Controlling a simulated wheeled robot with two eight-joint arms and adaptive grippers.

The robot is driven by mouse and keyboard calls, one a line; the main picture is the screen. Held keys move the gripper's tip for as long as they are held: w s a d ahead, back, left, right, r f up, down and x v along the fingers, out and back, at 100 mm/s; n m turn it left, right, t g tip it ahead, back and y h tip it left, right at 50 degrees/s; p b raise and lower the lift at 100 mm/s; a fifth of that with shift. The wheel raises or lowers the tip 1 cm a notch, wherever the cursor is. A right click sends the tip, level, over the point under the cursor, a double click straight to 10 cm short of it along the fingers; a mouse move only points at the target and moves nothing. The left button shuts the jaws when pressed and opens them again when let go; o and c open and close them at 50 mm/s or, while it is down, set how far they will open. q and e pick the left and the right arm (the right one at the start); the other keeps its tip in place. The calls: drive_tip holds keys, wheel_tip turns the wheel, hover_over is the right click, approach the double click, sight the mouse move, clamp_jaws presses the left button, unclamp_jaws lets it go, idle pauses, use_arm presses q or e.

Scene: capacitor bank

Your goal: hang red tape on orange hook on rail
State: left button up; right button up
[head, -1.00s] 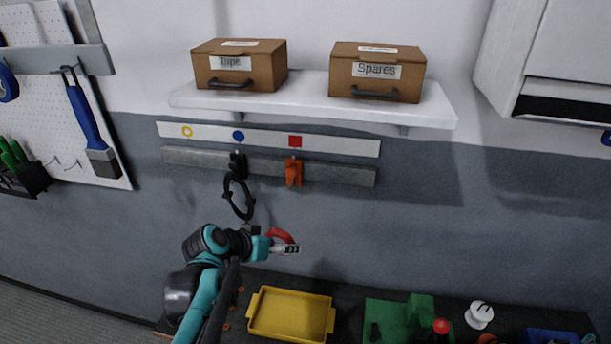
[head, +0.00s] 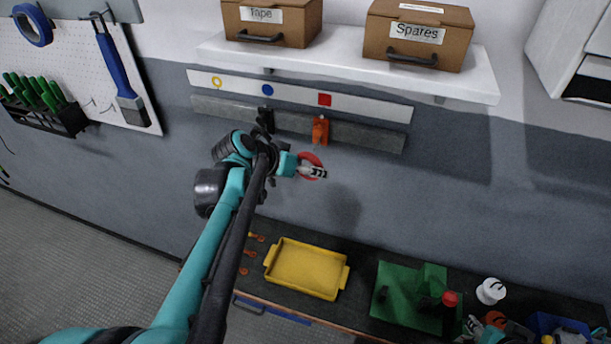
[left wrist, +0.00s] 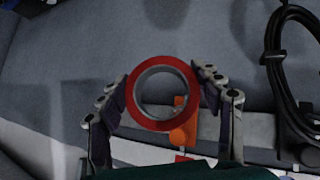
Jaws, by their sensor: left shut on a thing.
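The red tape (head: 307,157) is a ring held in my left gripper (head: 318,173), just below the orange hook (head: 320,130) in the head view. The hook is on the grey rail (head: 368,136), under the red square. In the left wrist view, the fingers of my left gripper (left wrist: 165,95) stand on both sides of the tape (left wrist: 150,124), shut on it. The orange hook (left wrist: 181,128) shows behind the tape's lower right edge, partly covered by it. The tape appears apart from the hook, though the depth gap is hard to judge.
A black hook (head: 265,118) sits left of the orange one, with a black cable loop (left wrist: 277,60) beside it in the wrist view. A white shelf (head: 345,52) with two boxes is above. A yellow tray (head: 306,268) and a green fixture (head: 392,300) are on the bench below.

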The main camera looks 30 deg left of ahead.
use_arm(q)
drive_tip(key=w+a+f+b, duration=0.1)
drive_tip(key=w+b, duration=0.2)
drive_tip(key=w, duration=0.4)
drive_tip(key=shift+w+a+f, duration=0.15)
drive_tip(key=shift+a+f, duration=0.1)
drive_tip(key=shift+a, duration=0.1)
idle(0.4)
drive_tip(key=shift+f, duration=0.1)
drive_tip(key=shift+c, duration=0.6)
drive_tip(key=o, duration=1.1)
drive_tip(key=shift+o, duration=1.2)
drive_tip(key=shift+w, duration=0.15)
